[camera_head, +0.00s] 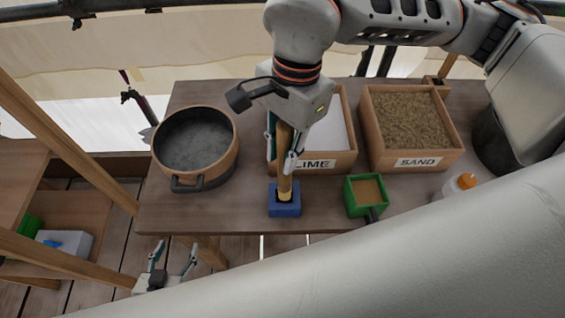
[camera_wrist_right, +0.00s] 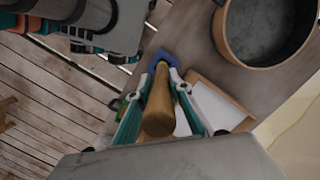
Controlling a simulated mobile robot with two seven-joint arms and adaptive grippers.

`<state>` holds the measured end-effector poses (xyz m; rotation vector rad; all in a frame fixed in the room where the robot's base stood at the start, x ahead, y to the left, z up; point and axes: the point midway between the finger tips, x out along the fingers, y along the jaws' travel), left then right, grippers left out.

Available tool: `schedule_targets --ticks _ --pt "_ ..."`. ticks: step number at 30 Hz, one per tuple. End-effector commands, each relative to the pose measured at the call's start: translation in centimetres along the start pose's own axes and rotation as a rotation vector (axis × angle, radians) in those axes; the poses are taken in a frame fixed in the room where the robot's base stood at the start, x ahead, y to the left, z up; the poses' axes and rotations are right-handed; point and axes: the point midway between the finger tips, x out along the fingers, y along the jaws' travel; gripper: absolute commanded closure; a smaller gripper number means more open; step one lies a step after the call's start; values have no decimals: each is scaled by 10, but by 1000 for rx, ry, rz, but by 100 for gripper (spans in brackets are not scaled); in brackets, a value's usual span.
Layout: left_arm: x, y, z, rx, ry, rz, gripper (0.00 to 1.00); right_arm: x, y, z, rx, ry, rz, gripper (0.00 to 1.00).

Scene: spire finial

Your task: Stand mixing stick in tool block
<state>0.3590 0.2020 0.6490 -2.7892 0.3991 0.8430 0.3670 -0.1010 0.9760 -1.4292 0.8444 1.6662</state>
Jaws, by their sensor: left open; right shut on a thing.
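The mixing stick (camera_head: 285,165) is a wooden rod, upright, with its lower end at the blue tool block (camera_head: 285,209) near the table's front edge. Its tip appears to be in the block's opening; how deep I cannot tell. My right gripper (camera_head: 281,160) is shut on the stick above the block. In the right wrist view the stick (camera_wrist_right: 159,105) lies between the fingers, with the block (camera_wrist_right: 163,58) beyond it. My left gripper (camera_head: 174,262) is open and empty, in front of and below the table's front edge at the left.
A copper-coloured pot (camera_head: 236,160) stands at the left of the table. The lime box (camera_head: 345,160) and sand box (camera_head: 455,142) stand behind. A green scoop (camera_head: 350,198) and a bottle with an orange cap (camera_head: 458,186) lie right of the block. Bare table (camera_head: 230,212) shows left of the block.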

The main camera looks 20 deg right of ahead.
Motion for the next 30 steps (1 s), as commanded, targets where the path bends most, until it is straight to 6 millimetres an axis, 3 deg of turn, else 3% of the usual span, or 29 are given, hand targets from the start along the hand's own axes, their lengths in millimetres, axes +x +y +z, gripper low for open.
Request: schedule_targets --ticks 5,12,24,25,27,30 --pt "0 0 -1 0 1 0 45 10 0 -2 0 0 0 100" --pt "-1 0 -2 0 1 0 45 40 1 -6 0 -1 2 100" --pt "1 0 2 0 -1 0 45 45 0 -7 -1 1 -1 100" --pt "1 0 2 0 -1 0 45 46 0 -7 0 1 0 77" --pt "1 0 2 0 -1 0 45 45 0 -7 0 1 -1 63" --pt "1 0 1 0 -1 0 45 44 0 -7 0 1 -1 63"
